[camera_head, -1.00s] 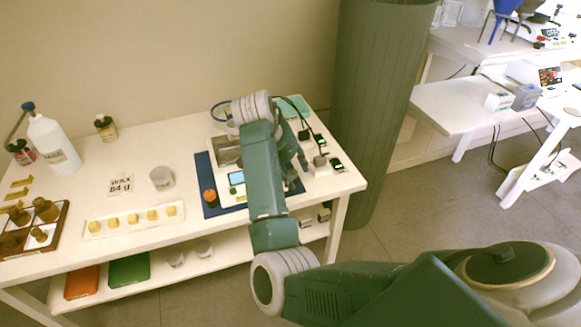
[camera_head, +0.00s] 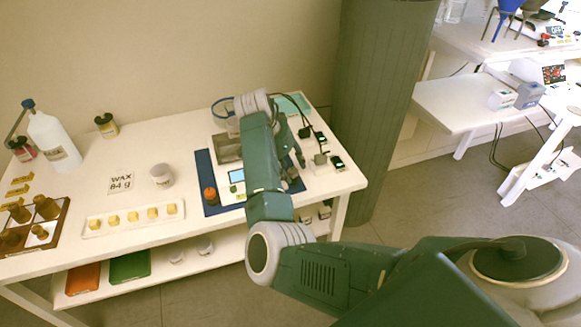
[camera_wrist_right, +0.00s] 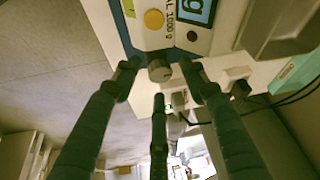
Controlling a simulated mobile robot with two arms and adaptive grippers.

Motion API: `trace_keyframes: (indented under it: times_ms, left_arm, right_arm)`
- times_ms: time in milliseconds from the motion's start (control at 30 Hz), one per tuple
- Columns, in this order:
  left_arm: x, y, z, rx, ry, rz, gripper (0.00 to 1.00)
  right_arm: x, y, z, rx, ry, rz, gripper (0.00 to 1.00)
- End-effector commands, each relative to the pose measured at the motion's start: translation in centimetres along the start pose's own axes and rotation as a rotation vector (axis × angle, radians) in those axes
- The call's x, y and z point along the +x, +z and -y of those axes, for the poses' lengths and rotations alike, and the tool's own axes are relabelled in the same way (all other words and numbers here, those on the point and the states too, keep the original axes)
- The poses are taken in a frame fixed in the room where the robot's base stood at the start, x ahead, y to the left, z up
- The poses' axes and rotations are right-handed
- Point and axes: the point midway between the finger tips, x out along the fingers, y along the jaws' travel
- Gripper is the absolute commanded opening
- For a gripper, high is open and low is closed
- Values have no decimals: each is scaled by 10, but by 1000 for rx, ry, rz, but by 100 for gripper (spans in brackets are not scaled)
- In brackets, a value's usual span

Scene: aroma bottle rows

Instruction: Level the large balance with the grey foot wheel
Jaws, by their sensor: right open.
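The large balance (camera_head: 236,177) sits on a blue mat (camera_head: 211,208) at the right end of the table, and my right arm hides much of it. In the right wrist view its panel shows at the top, with a yellow button (camera_wrist_right: 154,19) and a blue display (camera_wrist_right: 197,9). The grey foot wheel (camera_wrist_right: 159,71) sits below the panel's edge. My right gripper (camera_wrist_right: 163,84) is open, with fingers on either side of the wheel and a third below it. I cannot tell whether any finger touches it. The right gripper (camera_head: 293,167) is partly hidden in the head view. My left gripper is not in view.
Plugs with cables (camera_head: 320,158) lie close to the arm's right. A white tray of yellow pieces (camera_head: 134,218), a cup (camera_head: 162,175) and a white bottle (camera_head: 54,143) stand further left. A green column (camera_head: 375,110) stands beside the table.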

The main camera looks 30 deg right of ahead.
Motion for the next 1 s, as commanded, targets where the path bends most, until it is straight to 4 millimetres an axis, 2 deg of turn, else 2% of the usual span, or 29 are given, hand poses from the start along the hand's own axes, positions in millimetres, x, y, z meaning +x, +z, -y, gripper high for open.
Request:
trace_keyframes:
  times_ms: [133, 367, 467, 600, 1000]
  left_arm:
    - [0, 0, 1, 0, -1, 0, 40]
    - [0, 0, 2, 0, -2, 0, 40]
    - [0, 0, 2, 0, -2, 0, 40]
    - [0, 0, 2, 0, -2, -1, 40]
    - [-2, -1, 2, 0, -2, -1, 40]
  right_arm:
    - [8, 0, 0, 0, 0, 0, 43]
    - [8, 0, 0, 0, -1, 0, 43]
    - [8, 0, 0, 0, 0, 0, 27]
    - [8, 0, 0, 0, -1, 0, 0]
    - [7, 0, 0, -4, -4, -1, 0]
